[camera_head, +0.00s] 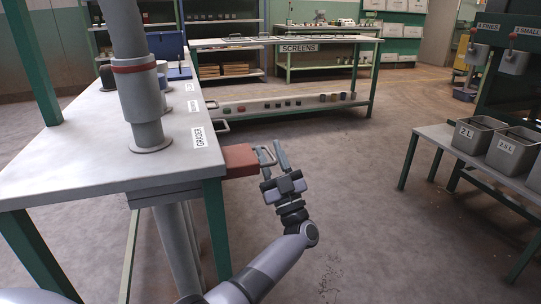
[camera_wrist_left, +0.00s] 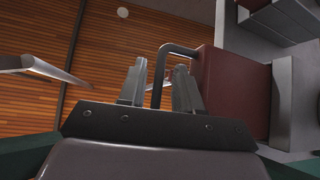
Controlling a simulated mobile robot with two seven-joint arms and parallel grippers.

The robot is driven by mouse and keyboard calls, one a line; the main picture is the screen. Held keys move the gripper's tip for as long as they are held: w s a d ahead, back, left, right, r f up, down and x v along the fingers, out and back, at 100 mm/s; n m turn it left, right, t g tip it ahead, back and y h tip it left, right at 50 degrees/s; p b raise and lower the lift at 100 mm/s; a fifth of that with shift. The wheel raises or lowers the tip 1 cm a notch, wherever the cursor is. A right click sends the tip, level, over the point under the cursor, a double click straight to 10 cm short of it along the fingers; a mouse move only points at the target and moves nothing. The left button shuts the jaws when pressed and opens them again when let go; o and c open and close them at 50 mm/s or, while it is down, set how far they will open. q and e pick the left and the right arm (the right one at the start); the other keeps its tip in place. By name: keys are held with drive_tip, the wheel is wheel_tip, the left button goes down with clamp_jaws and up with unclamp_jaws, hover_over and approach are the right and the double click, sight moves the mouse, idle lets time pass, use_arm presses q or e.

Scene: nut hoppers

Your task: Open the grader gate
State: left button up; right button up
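The grader gate (camera_head: 240,159) is a dark red block at the table's right edge, beside the GRADER label (camera_head: 199,138). It carries a grey bar handle (camera_head: 267,154). The gate (camera_wrist_left: 232,95) fills the right of the left wrist view, with its bent handle (camera_wrist_left: 178,48) reaching out to the left. My left gripper (camera_head: 273,152) is at the handle, with its two fingers apart. In the left wrist view, the handle's bar runs down between the fingertips (camera_wrist_left: 159,70), with narrow gaps to both fingers. My right gripper is not in view.
A grey pipe (camera_head: 143,105) with a red band stands on the worktable (camera_head: 85,165). More handles (camera_head: 221,127) stick out along the same edge. The SCREENS table (camera_head: 340,40) is behind; a bench with grey bins (camera_head: 478,136) is at right. The floor between is clear.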

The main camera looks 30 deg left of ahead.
use_arm(q)
drive_tip(key=v, duration=0.7)
idle(0.3)
idle(0.4)
